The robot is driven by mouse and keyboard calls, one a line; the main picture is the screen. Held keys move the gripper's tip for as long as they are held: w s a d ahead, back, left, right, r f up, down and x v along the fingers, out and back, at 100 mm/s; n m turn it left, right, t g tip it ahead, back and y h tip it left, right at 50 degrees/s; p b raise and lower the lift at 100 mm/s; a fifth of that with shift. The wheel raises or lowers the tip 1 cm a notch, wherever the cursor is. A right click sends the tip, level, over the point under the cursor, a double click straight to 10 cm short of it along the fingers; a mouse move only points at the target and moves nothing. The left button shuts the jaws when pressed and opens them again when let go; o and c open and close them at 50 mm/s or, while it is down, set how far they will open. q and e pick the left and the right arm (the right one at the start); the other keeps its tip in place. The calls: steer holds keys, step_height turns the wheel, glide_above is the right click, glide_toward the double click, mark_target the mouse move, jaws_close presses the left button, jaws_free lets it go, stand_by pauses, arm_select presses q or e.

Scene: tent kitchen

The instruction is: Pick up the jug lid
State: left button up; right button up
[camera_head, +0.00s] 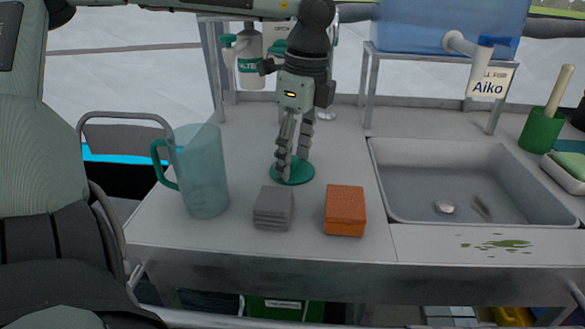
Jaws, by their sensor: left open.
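The jug lid (304,177) is a flat, round, dark green disc on the counter, behind the grey and orange blocks. My left gripper (292,170) points down over it, fingers a little apart, with the fingertips at or just above the lid. The fingers hide part of the lid, and I cannot tell whether they touch it. The translucent teal jug (203,175) stands upright to the left with no lid on it, its green handle on its left side. My right gripper is not in view.
A grey stack of cloths or pads (273,208) and an orange sponge-like block (345,211) lie in front of the lid. A sink (470,185) is at right, below a blue water tank (450,25) with a tap. A white bottle (250,60) hangs behind.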

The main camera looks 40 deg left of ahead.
arm_select(q)
steer(key=shift+s+f, duration=0.1)
steer(key=shift+f, duration=0.05)
steer(key=shift+c, duration=0.4)
steer(key=shift+s, duration=0.1)
steer(key=c, duration=0.4)
steer(key=shift+f, duration=0.1)
steer(key=c, duration=0.3)
